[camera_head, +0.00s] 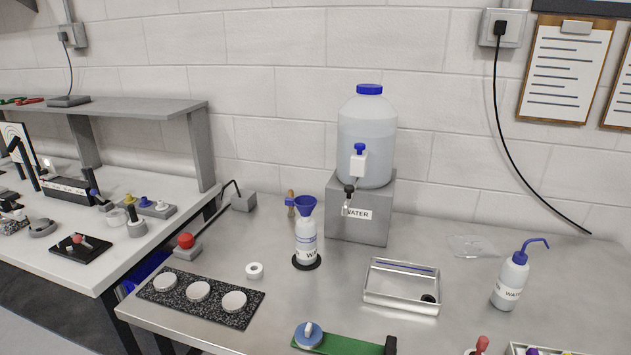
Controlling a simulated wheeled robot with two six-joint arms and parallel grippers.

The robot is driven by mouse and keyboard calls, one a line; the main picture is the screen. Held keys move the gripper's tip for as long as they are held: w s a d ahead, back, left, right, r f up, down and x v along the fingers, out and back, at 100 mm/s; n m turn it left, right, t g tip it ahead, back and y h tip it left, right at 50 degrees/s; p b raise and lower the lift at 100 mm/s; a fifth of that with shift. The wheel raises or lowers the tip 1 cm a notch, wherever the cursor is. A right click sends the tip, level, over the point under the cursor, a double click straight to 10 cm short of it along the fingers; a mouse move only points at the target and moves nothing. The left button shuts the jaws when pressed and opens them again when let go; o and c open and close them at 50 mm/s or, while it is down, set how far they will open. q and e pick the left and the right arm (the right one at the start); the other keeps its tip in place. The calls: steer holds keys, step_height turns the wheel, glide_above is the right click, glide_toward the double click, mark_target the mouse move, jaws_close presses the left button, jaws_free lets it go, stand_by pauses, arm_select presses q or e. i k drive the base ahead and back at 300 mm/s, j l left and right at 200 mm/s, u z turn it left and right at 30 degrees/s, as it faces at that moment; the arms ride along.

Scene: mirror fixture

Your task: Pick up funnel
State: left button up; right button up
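A blue funnel (305,205) sits upright in the mouth of a white bottle (306,238) with a partly visible label. The bottle stands on a round black base (306,262) on the metal table, in front and to the left of the large water container. The funnel's wide mouth faces up, and its lower stem is hidden in the bottle. Neither of my grippers shows in the head view.
A water container (366,140) with a spigot stands on a grey block (357,225) labelled WATER. A metal tray (402,306), a wash bottle (512,278) and a black mat (180,306) with three discs are nearby. A red button (186,241) stands left.

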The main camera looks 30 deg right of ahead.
mark_target(305, 204)
steer(key=z, duration=1.1)
